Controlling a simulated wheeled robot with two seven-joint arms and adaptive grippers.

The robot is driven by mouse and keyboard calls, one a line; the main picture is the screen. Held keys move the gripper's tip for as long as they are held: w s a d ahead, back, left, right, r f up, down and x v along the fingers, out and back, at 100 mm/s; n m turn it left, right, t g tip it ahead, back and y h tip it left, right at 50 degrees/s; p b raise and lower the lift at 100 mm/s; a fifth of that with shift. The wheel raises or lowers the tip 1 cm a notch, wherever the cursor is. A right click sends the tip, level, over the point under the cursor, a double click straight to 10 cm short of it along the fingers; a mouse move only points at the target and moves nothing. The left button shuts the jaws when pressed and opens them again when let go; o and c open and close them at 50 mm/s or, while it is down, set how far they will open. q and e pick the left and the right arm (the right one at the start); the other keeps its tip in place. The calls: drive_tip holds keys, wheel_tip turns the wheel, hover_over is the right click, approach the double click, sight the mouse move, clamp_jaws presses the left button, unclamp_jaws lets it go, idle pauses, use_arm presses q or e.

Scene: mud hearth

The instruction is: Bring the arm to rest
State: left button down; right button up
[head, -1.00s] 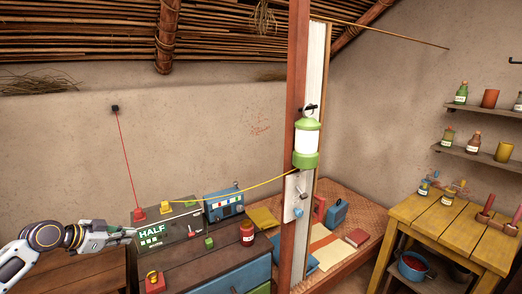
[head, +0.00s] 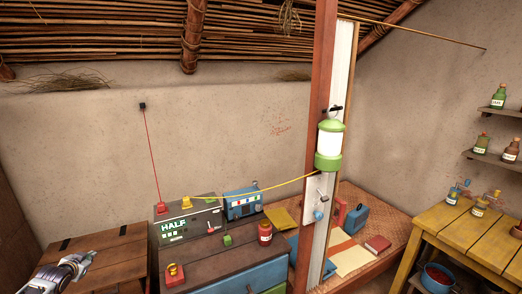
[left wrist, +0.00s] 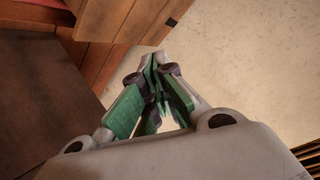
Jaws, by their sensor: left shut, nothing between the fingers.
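My left gripper (head: 88,258) is at the lower left of the head view, in front of a wooden chest and left of the grey box. In the left wrist view its green-padded fingers (left wrist: 156,62) meet at the tips, with nothing between them. The wrist view looks past the fingers at wood and the pale wall. My right gripper is not in view.
A grey box marked HALF (head: 186,229) stands on a dark cabinet (head: 225,265), with a red jar (head: 265,233) and a blue radio (head: 243,202). A wooden chest (head: 115,255) is at left. A green lantern (head: 329,146) hangs on the post. A yellow table (head: 470,238) is at right.

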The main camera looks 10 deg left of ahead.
use_arm(q)
drive_tip(key=s+f+g, duration=0.1)
drive_tip(key=s+f, duration=0.3)
drive_tip(key=f, duration=0.3)
drive_tip(key=s+d+f+g, duration=0.1)
drive_tip(key=s+f, duration=0.3)
drive_tip(key=f, duration=0.3)
drive_tip(key=s+f+g, duration=0.1)
drive_tip(key=s+f, duration=0.3)
drive_tip(key=f, duration=0.3)
drive_tip(key=s+d+f+m+g, duration=0.1)
drive_tip(key=s+d+f, duration=0.4)
drive_tip(key=s+f, duration=0.25)
drive_tip(key=s+d+f+g, duration=0.1)
drive_tip(key=s+d+f, duration=0.4)
drive_tip(key=f, duration=0.4)
drive_tip(key=s+d+f+g+h, duration=0.1)
drive_tip(key=s+d+f, duration=0.4)
drive_tip(key=s+d, duration=0.4)
drive_tip(key=s+d+f+g+h, duration=0.2)
drive_tip(key=s+d+f, duration=0.3)
drive_tip(key=s+d, duration=0.4)
drive_tip(key=s+d+f+g+h, duration=0.1)
drive_tip(key=s+d+f, duration=0.4)
drive_tip(key=s+d, duration=0.5)
drive_tip(key=d+h, duration=0.1)
drive_tip(key=d, duration=0.8)
drive_tip(key=shift+f+g, duration=0.3)
drive_tip(key=shift+f, duration=0.05)
